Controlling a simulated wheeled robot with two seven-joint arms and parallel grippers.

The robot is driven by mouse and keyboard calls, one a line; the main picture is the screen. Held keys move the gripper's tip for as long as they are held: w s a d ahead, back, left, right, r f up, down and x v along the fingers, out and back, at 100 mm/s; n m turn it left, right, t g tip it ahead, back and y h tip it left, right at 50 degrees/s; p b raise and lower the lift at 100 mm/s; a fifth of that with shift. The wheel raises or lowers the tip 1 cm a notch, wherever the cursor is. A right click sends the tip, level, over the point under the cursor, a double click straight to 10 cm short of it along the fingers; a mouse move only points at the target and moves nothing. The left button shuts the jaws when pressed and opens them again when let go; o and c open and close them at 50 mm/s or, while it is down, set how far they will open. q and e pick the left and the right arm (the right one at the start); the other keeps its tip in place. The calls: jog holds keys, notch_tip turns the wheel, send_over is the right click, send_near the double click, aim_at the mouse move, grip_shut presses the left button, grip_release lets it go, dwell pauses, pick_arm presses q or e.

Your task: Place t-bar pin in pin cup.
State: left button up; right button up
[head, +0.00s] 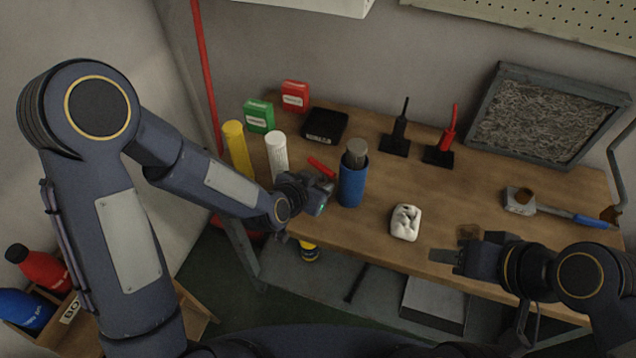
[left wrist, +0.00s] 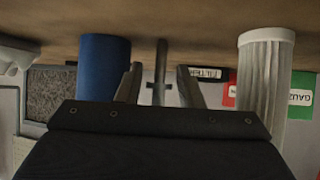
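My left gripper (head: 318,188) is low over the table's front edge, just left of a blue cylinder (head: 351,187) with a grey top. In the left wrist view its fingers (left wrist: 160,70) are apart. A dark, cross-shaped piece (left wrist: 160,60), possibly the t-bar pin, shows between them with gaps either side; its distance is unclear. The blue cylinder (left wrist: 103,65) is left of the fingers there. A small red piece (head: 321,167) lies behind my left gripper. I cannot tell which container is the pin cup. My right gripper (head: 436,262) is open and empty over the front edge.
A white ribbed cylinder (head: 277,155) and yellow cylinder (head: 238,150) stand left. Black (head: 399,135) and red (head: 446,140) upright tools stand behind.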

pick_arm(q)
jog(key=shift+r, duration=0.2)
jog(key=s+a+r+n+g+y, duration=0.1)
jog(key=s+a+r+n, duration=0.3)
jog(key=s+a+r, duration=0.7)
jog(key=s+a+p, duration=0.1)
jog(key=s+a, duration=0.1)
jog(key=a, duration=0.1)
jog(key=shift+s+r+g, duration=0.2)
jog(key=shift+r+g, duration=0.1)
jog(key=shift+r, duration=0.1)
jog(key=shift+o, duration=0.3)
jog(key=s+a+r+n+g+y, duration=0.1)
jog(key=s+a+r+n+g, duration=0.1)
jog(key=s+a, duration=0.3)
jog(key=s+n, duration=0.1)
jog(key=s, duration=0.3)
jog(key=shift+n, duration=0.3)
jog(key=o, duration=0.3)
jog(key=shift+s+a, duration=0.15)
jog(key=shift+s, duration=0.45)
jog(key=shift+w, duration=0.15)
